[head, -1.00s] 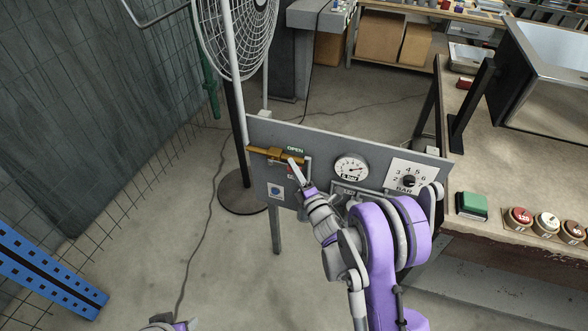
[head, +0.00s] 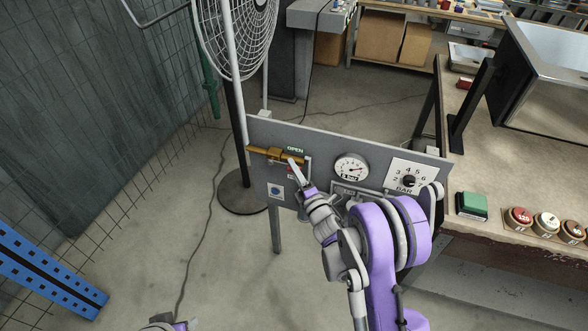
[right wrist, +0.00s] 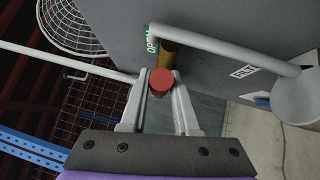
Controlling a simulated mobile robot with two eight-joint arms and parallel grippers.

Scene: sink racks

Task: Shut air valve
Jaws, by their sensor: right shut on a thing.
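The air valve (head: 262,153) is a yellow-brass fitting at the upper left of a grey panel in the head view. A green OPEN label (head: 295,150) sits at its right end, and it also shows in the right wrist view (right wrist: 151,45). My right gripper (head: 293,167) is at the valve's right end. In the right wrist view, my right gripper (right wrist: 160,80) has its fingers on both sides of a red round handle end (right wrist: 159,84), shut on it. The handle's link to the valve is mostly hidden. Part of my left gripper (head: 168,325) shows at the bottom edge; its fingertips are not clear.
The grey panel (head: 330,137) also carries a pressure gauge (head: 351,167) and a BAR dial (head: 408,180). A grey pipe (right wrist: 225,48) runs close to my right fingers. A fan (head: 236,38) stands behind left, a workbench (head: 520,180) at right.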

